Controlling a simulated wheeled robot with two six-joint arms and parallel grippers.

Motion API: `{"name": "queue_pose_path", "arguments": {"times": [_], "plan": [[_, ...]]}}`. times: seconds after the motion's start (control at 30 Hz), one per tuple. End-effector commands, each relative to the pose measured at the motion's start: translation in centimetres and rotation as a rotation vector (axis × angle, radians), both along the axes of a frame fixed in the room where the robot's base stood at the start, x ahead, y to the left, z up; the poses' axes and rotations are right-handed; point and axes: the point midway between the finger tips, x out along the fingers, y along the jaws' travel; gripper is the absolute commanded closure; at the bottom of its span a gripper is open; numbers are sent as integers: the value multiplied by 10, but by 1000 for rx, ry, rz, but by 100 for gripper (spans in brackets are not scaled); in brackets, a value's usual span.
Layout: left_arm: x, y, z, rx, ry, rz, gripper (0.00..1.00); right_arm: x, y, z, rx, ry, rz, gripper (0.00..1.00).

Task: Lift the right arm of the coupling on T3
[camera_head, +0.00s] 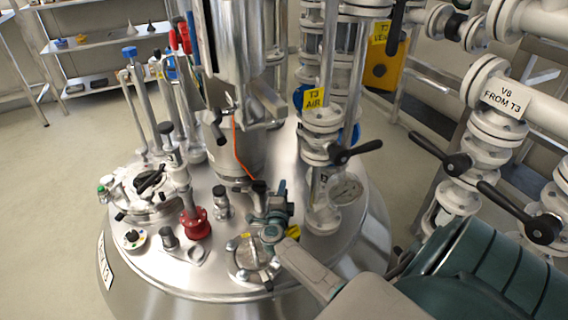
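The steel vessel T3 (150,277) fills the middle of the view, with many fittings on its domed lid. My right gripper (272,222) reaches in from the lower right, low over the front right of the lid. It is close beside a small upright fitting with a dark top (259,189), which may be the coupling. The gripper partly hides this spot. The coupling's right arm cannot be made out clearly, nor whether the fingers touch it or are open or shut. My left gripper is not in view.
A round flanged port (247,268) lies just in front of the gripper. A pipe labelled T3 AIR (313,100) rises behind it, with a black-handled valve (354,151). A red fitting (195,224) stands to the left. White V8 pipework (489,122) stands at the right.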

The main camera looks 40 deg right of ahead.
Motion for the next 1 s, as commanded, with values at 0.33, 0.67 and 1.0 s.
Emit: {"name": "queue_pose_path", "arguments": {"times": [0.33, 0.67, 1.0], "plan": [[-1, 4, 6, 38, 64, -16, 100, -44, 54, -1, 4, 1, -1, 70], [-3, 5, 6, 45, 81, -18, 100, -58, 72, -1, 0, 0, 0, 70], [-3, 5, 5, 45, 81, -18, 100, -57, 72, -1, 0, 0, 0, 70]]}}
